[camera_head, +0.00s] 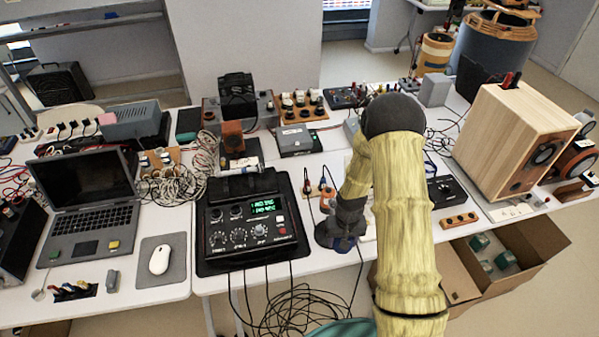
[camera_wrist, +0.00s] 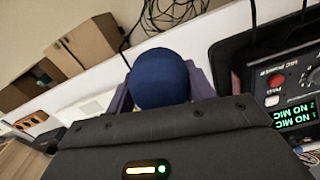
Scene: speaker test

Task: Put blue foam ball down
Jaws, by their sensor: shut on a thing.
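A dark blue foam ball (camera_wrist: 160,78) sits between the two fingers of my gripper (camera_wrist: 160,96) in the wrist view. The gripper is shut on it, with one finger on each side. In the head view my gripper (camera_head: 338,236) is low over the white table (camera_head: 205,285), near its front edge. It is just right of the black audio unit. A little of the blue ball (camera_head: 343,246) shows below the gripper there; the arm hides the rest. I cannot tell whether the ball touches the table.
The black audio unit (camera_head: 247,225) with green digits is close on the left. Small connector parts stand behind the gripper. A wooden speaker (camera_head: 518,138) stands at the right. An open cardboard box (camera_head: 475,285) is below the table's front right. Cables hang off the front edge.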

